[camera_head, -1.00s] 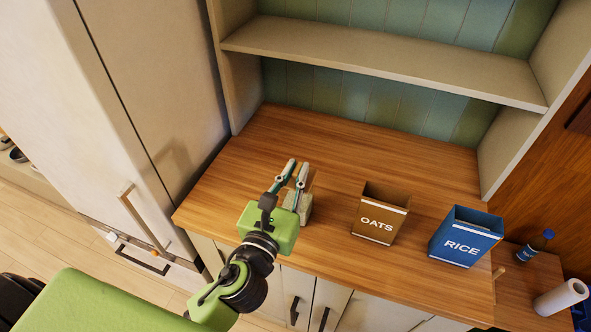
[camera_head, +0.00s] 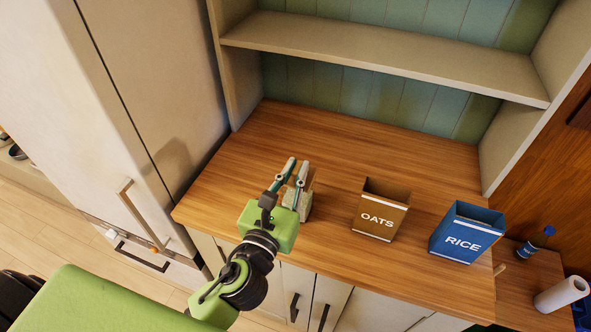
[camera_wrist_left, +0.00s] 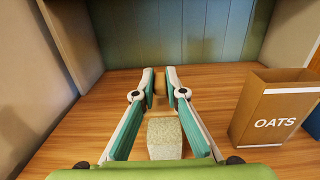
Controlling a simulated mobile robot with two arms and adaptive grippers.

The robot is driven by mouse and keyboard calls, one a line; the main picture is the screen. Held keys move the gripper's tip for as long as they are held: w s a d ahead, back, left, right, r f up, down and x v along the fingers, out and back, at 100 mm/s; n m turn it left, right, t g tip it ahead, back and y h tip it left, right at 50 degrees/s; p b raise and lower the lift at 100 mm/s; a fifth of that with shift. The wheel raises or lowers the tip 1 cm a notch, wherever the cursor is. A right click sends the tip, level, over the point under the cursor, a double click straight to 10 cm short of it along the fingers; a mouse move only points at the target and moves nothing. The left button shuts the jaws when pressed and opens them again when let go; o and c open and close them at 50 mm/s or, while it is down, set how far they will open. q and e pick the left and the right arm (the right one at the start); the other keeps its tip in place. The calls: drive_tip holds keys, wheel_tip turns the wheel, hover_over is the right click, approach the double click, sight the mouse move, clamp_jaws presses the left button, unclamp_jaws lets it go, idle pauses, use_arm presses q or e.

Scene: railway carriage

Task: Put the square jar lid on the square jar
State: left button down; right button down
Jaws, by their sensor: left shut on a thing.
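My left gripper (camera_head: 297,168) reaches over the wooden counter, its fingers pointing to the back. In the left wrist view its fingertips (camera_wrist_left: 160,80) close on a small brown piece (camera_wrist_left: 159,102), which looks like the square jar lid. A pale speckled square block (camera_wrist_left: 164,132), which looks like the square jar, shows below and between the fingers. In the head view this jar (camera_head: 304,204) is partly hidden by the gripper. Whether lid and jar touch I cannot tell. My right gripper is not in view.
A brown open OATS box (camera_head: 379,216) stands right of the gripper, and a blue open RICE box (camera_head: 463,241) farther right. A shelf (camera_head: 390,65) overhangs the back. A tall white cabinet (camera_head: 140,110) closes the left. The counter (camera_head: 350,145) behind is clear.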

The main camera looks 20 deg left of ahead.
use_arm(q)
drive_tip(key=shift+f, duration=0.45)
drive_tip(key=c, duration=2)
unclamp_jaws()
drive_tip(key=shift+s, duration=0.3)
drive_tip(key=s, duration=1.1)
drive_tip(key=shift+s+a, duration=0.15)
drive_tip(key=shift+s, duration=0.05)
